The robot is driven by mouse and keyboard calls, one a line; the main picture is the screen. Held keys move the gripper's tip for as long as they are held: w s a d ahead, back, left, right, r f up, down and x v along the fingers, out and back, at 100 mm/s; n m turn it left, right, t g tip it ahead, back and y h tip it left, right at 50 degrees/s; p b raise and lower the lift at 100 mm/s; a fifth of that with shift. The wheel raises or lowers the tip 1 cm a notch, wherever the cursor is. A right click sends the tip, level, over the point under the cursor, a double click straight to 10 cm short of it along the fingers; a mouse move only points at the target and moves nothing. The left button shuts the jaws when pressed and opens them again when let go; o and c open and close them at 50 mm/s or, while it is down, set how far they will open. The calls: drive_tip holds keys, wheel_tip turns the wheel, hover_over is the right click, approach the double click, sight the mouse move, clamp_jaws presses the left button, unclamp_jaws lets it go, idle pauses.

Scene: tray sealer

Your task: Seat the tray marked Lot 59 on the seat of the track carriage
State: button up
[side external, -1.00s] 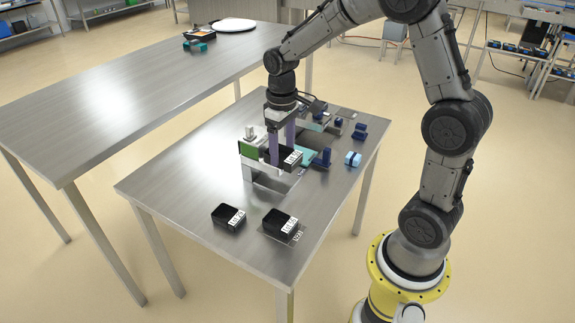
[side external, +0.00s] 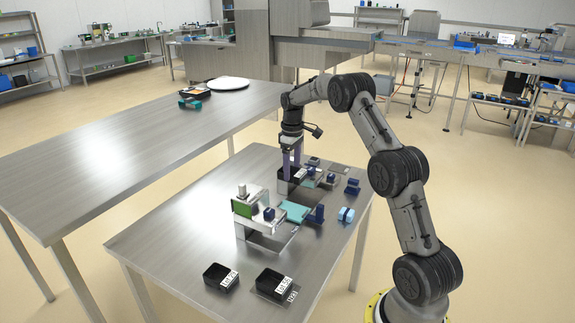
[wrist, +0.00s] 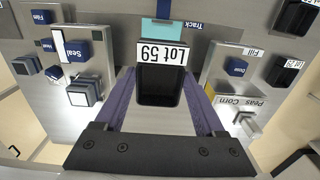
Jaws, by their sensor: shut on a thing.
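The black tray marked Lot 59 (wrist: 160,85) is upright between the two purple fingers of my gripper (wrist: 163,105) in the wrist view. Its white label faces the top of that picture. In the side view, my gripper (side external: 291,168) is shut on this tray (side external: 285,187) behind the fill unit. I cannot tell whether the tray touches anything below. A teal plate (side external: 295,211), probably the carriage, lies in front and to the right of the tray. A teal surface also shows just beyond the tray in the wrist view (wrist: 162,30), beside the Track label (wrist: 190,27).
The grey fill unit with a green panel (side external: 243,209) stands in front. Seal parts (wrist: 83,92) lie on the left in the wrist view. Blue blocks (side external: 320,213) stand around the plate. Two black trays (side external: 221,276) (side external: 270,280) rest near the table's front edge.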

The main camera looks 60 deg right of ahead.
sight(291, 180)
drive_tip(key=shift+f, duration=6.2)
drive_tip(key=shift+f, duration=0.2)
drive_tip(key=o, duration=1.4)
drive_tip(key=shift+r, duration=4.05)
